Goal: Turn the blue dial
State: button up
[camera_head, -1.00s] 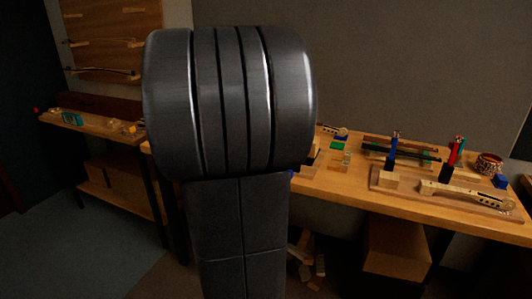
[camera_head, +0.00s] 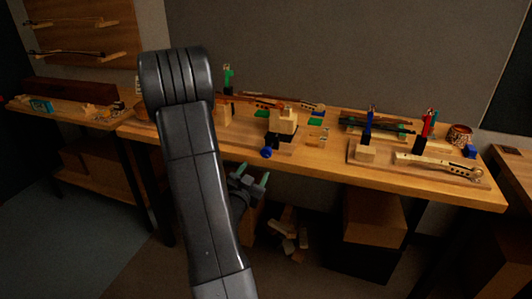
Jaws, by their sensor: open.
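A small blue round knob (camera_head: 266,153), which looks like the blue dial, sits at the front edge of the bench, below a light wooden block on a dark base. My gripper (camera_head: 253,176) is open and empty, with pale green fingertips. In the picture it is just below the knob and the bench's front edge, apart from the knob. My arm hides part of the bench to the left of it.
The wooden workbench (camera_head: 320,165) holds the light wooden block (camera_head: 283,122), a blue upright tool (camera_head: 368,127), a red upright tool (camera_head: 428,124), violin necks and a woven basket (camera_head: 459,135). Boxes (camera_head: 373,214) and wood scraps (camera_head: 287,232) lie underneath.

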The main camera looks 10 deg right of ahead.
aim_at(266, 154)
jog(key=p+x, duration=0.2)
jog(key=x, duration=1)
jog(key=c, duration=1)
